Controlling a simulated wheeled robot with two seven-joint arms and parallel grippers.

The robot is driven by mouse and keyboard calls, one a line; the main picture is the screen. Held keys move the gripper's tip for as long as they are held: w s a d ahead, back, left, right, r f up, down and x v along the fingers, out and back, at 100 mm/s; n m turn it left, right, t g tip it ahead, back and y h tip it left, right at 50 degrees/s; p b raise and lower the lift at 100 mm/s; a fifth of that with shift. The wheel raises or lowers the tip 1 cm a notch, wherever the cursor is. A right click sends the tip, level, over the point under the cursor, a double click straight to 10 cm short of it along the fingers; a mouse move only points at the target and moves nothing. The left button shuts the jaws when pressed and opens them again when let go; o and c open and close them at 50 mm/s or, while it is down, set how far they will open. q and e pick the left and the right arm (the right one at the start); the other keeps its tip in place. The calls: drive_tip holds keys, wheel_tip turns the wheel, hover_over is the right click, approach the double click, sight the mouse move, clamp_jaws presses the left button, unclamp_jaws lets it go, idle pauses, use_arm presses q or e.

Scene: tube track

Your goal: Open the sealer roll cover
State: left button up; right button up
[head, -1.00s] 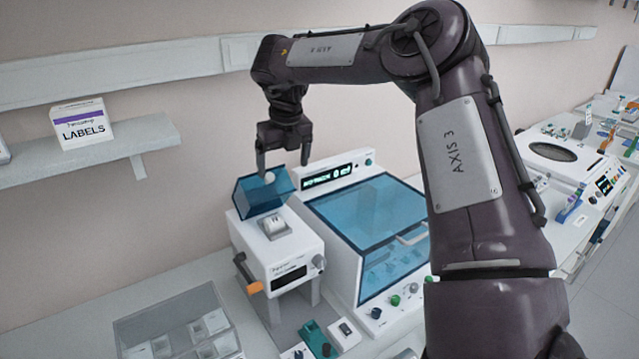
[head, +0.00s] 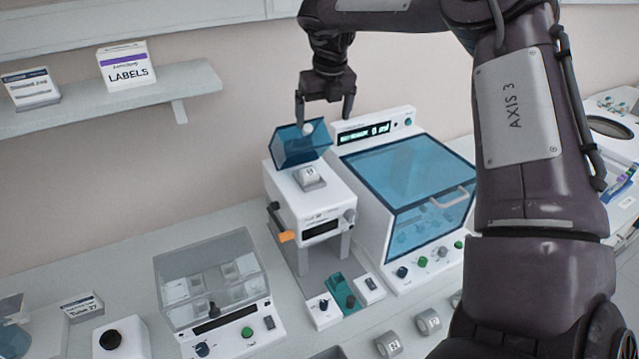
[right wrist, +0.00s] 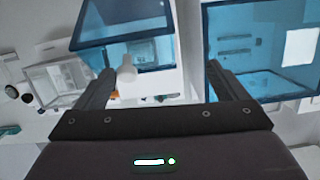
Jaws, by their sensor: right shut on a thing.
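The sealer (head: 312,207) is a white unit with a dark display, a side knob and an orange-ended lever. Its roll cover (head: 299,148), a translucent blue box, stands tilted up at the top rear, showing the white roll (head: 310,175) below. My right gripper (head: 323,118) is above the cover, its fingers at the cover's pale round knob (head: 307,128). In the right wrist view the cover (right wrist: 122,32) lies ahead, with the knob (right wrist: 127,68) beside the left finger. My left gripper is out of view.
A white machine with a blue window (head: 410,185) stands close on the right of the sealer. A clear-lidded box (head: 210,280) is at front left. Small control blocks (head: 340,292) sit in front of the sealer. A shelf (head: 100,108) with a LABELS box (head: 127,66) is on the wall.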

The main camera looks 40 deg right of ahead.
drive_tip(key=shift+s+d, duration=0.15)
drive_tip(key=shift+d, duration=0.15)
drive_tip(key=shift+o, duration=0.5)
drive_tip(key=shift+w+d+r, duration=0.1)
drive_tip(key=shift+w+r, duration=0.1)
drive_tip(key=shift+r, duration=0.35)
drive_tip(key=shift+s+d+r, duration=0.15)
drive_tip(key=shift+d+r, duration=0.1)
drive_tip(key=shift+r, duration=0.55)
drive_tip(key=c, duration=1)
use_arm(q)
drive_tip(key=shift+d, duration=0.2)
use_arm(e)
drive_tip(key=shift+o, duration=0.2)
drive_tip(key=v, duration=0.3)
drive_tip(key=shift+w+a, duration=0.1)
drive_tip(key=shift+w, duration=0.2)
drive_tip(key=shift+s, duration=0.15)
drive_tip(key=shift+a, duration=0.1)
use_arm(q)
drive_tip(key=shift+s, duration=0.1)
